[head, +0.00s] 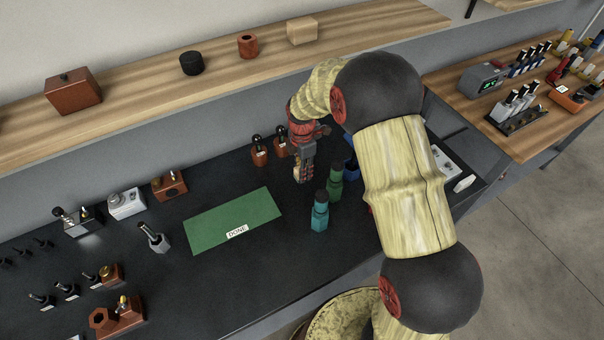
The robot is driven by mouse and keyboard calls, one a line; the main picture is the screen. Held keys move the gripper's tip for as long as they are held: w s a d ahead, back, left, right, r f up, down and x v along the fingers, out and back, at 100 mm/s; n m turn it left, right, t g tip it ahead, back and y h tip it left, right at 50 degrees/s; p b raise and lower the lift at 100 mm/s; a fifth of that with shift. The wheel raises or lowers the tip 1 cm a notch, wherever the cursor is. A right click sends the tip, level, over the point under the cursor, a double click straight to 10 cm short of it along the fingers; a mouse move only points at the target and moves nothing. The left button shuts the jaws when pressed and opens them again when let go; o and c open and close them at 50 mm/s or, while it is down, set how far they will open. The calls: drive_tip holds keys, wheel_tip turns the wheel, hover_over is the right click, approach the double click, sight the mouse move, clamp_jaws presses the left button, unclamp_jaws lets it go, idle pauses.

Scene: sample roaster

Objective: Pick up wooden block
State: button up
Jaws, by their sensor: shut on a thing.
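A pale wooden block (302,31) sits on the long wooden shelf at the back, at the right end of a row of items. My gripper (303,176) points down low over the dark counter, below and in front of the shelf and well apart from that block. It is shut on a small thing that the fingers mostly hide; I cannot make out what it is. A little yellowish colour shows at the fingertips. My arm reaches in from the right and covers part of the counter.
A green bottle (335,183) and a teal bottle (320,212) stand close to the right of my gripper. Two brown holders with dark knobs (260,152) stand to its left. A green mat (232,220) labelled DONE lies clear on the counter. A brown box (73,91) is on the shelf.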

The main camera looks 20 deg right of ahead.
drive_tip(key=s+a, duration=0.1)
drive_tip(key=a, duration=0.5)
drive_tip(key=s+a+p, duration=0.1)
drive_tip(key=a, duration=0.4)
drive_tip(key=s+a, duration=0.1)
drive_tip(key=a, duration=0.5)
drive_tip(key=shift+s+a+r, duration=0.25)
drive_tip(key=shift+a, duration=0.1)
drive_tip(key=o, duration=0.5)
drive_tip(key=c, duration=0.3)
drive_tip(key=shift+c, duration=0.4)
drive_tip(key=shift+d, duration=0.1)
